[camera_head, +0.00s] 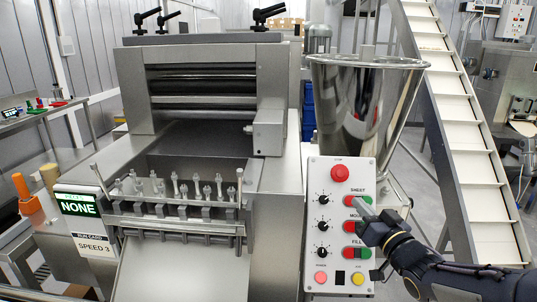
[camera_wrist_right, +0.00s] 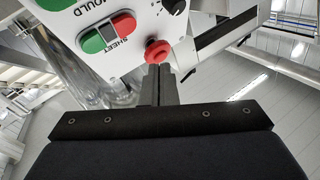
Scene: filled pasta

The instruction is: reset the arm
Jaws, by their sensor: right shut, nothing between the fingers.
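My right gripper (camera_head: 364,210) comes in from the right in the head view, in front of the control panel (camera_head: 313,240). Its fingers are shut and empty. In that view the tips overlap the red and green SHEET switch (camera_head: 350,201) and partly cover the MOULD row. In the right wrist view the closed fingers (camera_wrist_right: 159,84) point toward the red stop button (camera_wrist_right: 157,52), with the SHEET switch (camera_wrist_right: 108,35) to its left. I cannot tell whether the tips touch the panel. My left gripper is not in view.
The pasta machine (camera_head: 200,52) fills the left and middle. A display (camera_head: 77,205) reads NONE above a card (camera_head: 94,244) reading SPEED 3.

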